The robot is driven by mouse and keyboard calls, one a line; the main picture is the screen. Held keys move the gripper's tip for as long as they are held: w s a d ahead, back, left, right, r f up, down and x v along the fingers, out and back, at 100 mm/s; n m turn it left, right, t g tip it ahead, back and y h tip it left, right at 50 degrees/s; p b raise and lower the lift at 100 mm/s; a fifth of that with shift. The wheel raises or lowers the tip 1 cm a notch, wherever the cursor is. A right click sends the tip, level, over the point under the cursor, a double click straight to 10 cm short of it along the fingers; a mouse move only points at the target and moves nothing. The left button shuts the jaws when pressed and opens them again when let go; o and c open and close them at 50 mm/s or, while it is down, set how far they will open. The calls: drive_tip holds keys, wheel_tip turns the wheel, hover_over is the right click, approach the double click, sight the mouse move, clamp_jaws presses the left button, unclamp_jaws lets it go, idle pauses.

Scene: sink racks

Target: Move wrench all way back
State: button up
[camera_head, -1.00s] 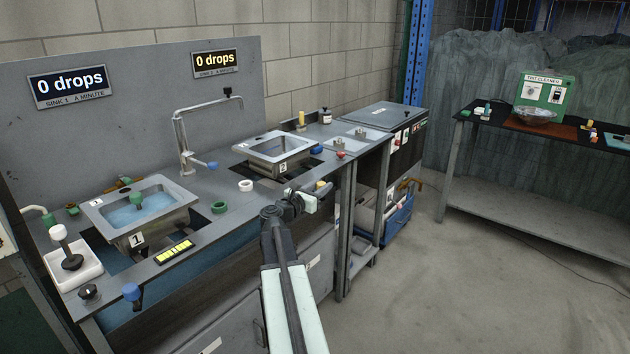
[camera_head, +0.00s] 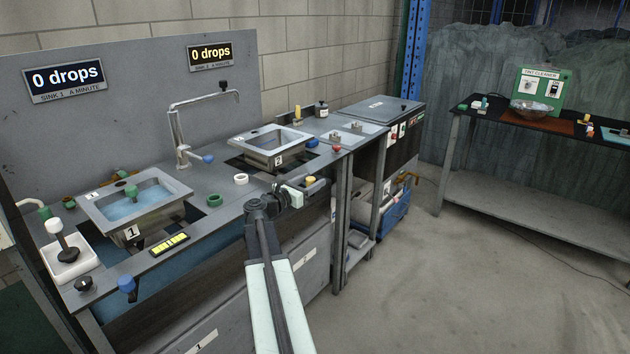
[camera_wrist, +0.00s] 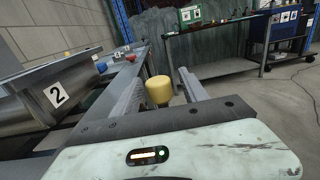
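I cannot make out a clear wrench shape in either view. A yellow knob (camera_head: 311,180) stands at the front edge of the counter, right of sink 2. It also shows in the wrist view (camera_wrist: 158,91), between my fingers. My gripper (camera_head: 294,190) is at the counter's front edge, just left of the yellow knob. In the wrist view my gripper (camera_wrist: 162,80) is open, one finger on each side of the knob, with a gap visible on the right. What lies below the knob is hidden by my gripper.
Sink 2 (camera_head: 268,139) and the water-filled sink 1 (camera_head: 150,203) are set in the grey counter (camera_head: 215,181). A tap (camera_head: 178,140) rises behind. The floor (camera_head: 450,270) to the right is clear.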

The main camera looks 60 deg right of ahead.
drive_tip(key=w+a, duration=0.1)
drive_tip(key=a, duration=0.6)
drive_tip(key=shift+w+a, duration=0.15)
drive_tip(key=shift+a, duration=0.25)
